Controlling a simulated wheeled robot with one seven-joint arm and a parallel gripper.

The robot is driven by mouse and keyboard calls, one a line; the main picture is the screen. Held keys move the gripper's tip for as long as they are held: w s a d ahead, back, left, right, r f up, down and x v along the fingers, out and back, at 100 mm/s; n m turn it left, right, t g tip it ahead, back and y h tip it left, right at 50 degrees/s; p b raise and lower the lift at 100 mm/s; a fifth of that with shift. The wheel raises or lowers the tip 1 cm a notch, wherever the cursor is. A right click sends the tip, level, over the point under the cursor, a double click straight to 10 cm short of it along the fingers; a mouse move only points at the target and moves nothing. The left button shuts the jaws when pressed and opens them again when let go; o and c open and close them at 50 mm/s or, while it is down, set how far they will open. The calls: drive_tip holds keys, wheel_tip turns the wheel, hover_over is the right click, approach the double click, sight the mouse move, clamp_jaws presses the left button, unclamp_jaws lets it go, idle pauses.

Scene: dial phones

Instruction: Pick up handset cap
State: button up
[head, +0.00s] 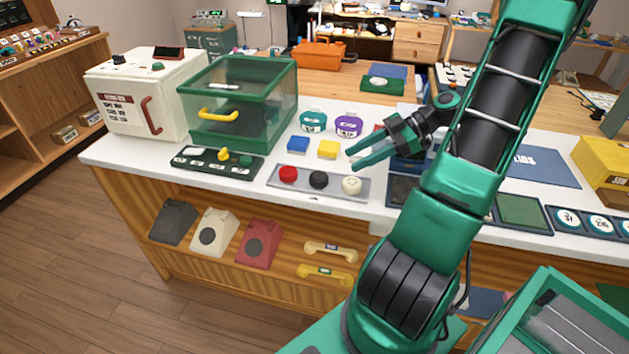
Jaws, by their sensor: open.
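Three round caps sit in a row on a grey tray (335,190) near the front edge of the white counter: a red cap (288,174), a black cap (318,180) and a cream-white cap (351,185). Which of them is the handset cap I cannot tell for sure. My gripper (353,157) is open and looks empty, its green fingers pointing left. In the picture its fingertips are just above the white cap and apart from it.
A green clear-walled box (238,100) and a switch panel (217,162) stand left. Phones and two handsets (330,251) lie on the shelf below. My arm hides part of the counter.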

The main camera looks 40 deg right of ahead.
sight(320, 176)
drive_tip(key=shift+x, duration=5.2)
drive_tip(key=shift+a+r, duration=0.15)
drive_tip(key=shift+r, duration=0.1)
drive_tip(key=c, duration=0.7)
